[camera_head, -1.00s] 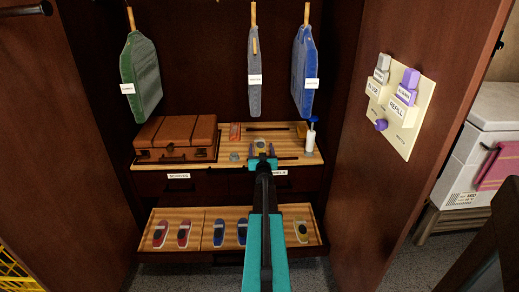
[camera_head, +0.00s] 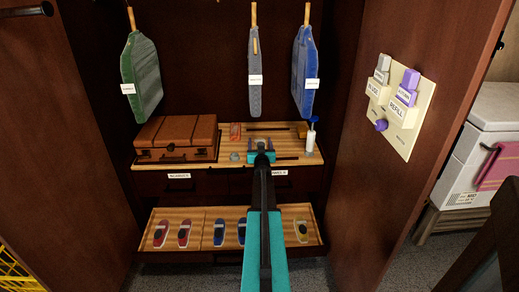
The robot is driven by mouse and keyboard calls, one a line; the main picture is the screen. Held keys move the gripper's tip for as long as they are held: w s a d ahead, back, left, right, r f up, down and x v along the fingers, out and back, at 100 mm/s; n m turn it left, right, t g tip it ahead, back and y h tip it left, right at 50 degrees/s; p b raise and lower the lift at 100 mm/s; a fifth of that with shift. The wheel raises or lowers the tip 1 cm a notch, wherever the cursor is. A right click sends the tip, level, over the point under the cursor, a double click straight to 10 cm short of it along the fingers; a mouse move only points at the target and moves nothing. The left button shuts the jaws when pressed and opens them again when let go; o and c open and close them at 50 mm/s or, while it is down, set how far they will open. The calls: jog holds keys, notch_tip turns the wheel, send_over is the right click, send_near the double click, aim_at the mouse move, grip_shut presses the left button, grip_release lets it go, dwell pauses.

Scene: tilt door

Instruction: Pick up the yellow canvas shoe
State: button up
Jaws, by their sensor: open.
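My gripper (camera_head: 261,154) is over the front middle of the wooden shelf top, its jaws open and seen from behind. My teal and black arm reaches up to it from the bottom of the view. One yellow shoe (camera_head: 301,231) lies in the right part of the open lower drawer (camera_head: 233,212), to the right of my arm and apart from my gripper. No yellow shoe shows clearly at my gripper; the spot just in front of and below it is hidden. My arm also covers part of the drawer.
Red shoes (camera_head: 184,233) and blue shoes (camera_head: 219,232) lie in the drawer. A brown case (camera_head: 176,138) stands left on the shelf, a white bottle (camera_head: 310,139) right. Garments (camera_head: 305,70) hang above. Cabinet doors flank both sides; a control panel (camera_head: 402,107) is on the right one.

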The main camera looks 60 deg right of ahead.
aim_at(260, 142)
jog(key=c, duration=1.2)
jog(key=shift+o, duration=0.2)
jog(key=shift+r, duration=0.75)
notch_tip(260, 142, up, 2)
jog(key=shift+r, duration=0.2)
jog(key=w+r+v, duration=0.1)
jog(key=v, duration=1.5)
jog(key=shift+a+b, duration=0.3)
jog(key=shift+b, duration=0.05)
jog(key=shift+r, duration=0.1)
